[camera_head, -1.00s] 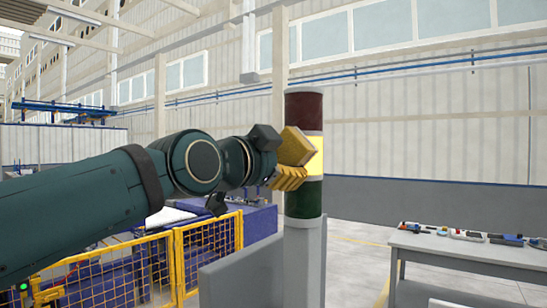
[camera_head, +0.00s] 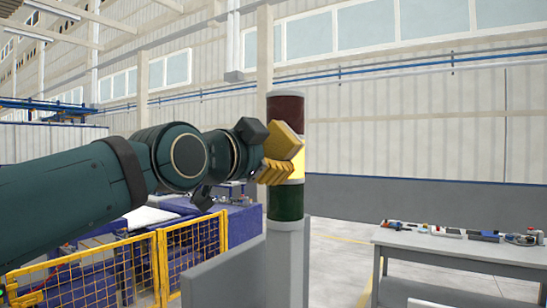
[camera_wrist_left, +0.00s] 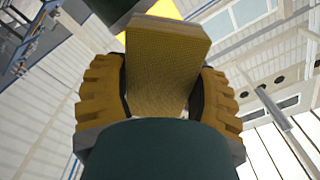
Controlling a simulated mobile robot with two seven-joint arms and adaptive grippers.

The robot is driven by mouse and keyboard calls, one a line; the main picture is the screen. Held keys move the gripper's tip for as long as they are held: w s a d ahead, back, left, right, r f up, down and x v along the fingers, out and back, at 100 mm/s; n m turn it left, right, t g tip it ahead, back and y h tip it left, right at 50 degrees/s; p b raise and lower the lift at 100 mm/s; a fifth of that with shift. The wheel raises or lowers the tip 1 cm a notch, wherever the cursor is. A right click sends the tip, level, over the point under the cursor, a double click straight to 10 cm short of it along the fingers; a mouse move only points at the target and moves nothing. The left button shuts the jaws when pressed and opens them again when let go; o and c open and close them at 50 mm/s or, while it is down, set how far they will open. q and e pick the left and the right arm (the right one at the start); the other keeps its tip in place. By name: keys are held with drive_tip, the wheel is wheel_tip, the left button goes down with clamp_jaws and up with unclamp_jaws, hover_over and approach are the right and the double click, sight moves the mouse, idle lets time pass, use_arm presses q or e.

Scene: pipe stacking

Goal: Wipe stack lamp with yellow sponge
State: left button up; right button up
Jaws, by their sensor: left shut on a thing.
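The stack lamp stands upright on a grey post, with a dark red segment (camera_head: 286,107) on top, a lit yellow segment (camera_head: 297,166) in the middle and a green segment (camera_head: 285,203) below. My left gripper (camera_head: 277,158) comes in from the left and is shut on the yellow sponge (camera_head: 283,140). The sponge is at the height of the yellow segment and hides its left part; whether it touches cannot be told for sure. In the left wrist view the sponge (camera_wrist_left: 163,60) sits between the two ribbed yellow fingers of the gripper (camera_wrist_left: 160,95). My right gripper is out of view.
A grey panel (camera_head: 235,278) stands beside the lamp post. A yellow mesh fence (camera_head: 190,250) and blue machinery (camera_head: 245,222) are at the lower left. A grey table (camera_head: 455,252) with small items stands at the right. Floor shows between post and table.

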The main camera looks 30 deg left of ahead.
use_arm(q)
drive_tip(key=shift+w+a+f+b, duration=0.15)
drive_tip(key=shift+a+b, duration=0.3)
drive_tip(key=shift+a, duration=0.85)
drive_tip(key=shift+r+p, duration=0.6)
drive_tip(key=shift+r, duration=0.3)
drive_tip(key=shift+d, duration=2.05)
drive_tip(key=shift+s, duration=0.2)
drive_tip(key=shift+s+f, duration=0.1)
drive_tip(key=shift+s, duration=0.45)
drive_tip(key=shift+s+a+b, duration=0.15)
drive_tip(key=shift+s+b, duration=0.35)
drive_tip(key=shift+s, duration=0.7)
drive_tip(key=shift+s+a+b, duration=0.1)
drive_tip(key=shift+s+b, duration=0.35)
drive_tip(key=shift+s, duration=0.7)
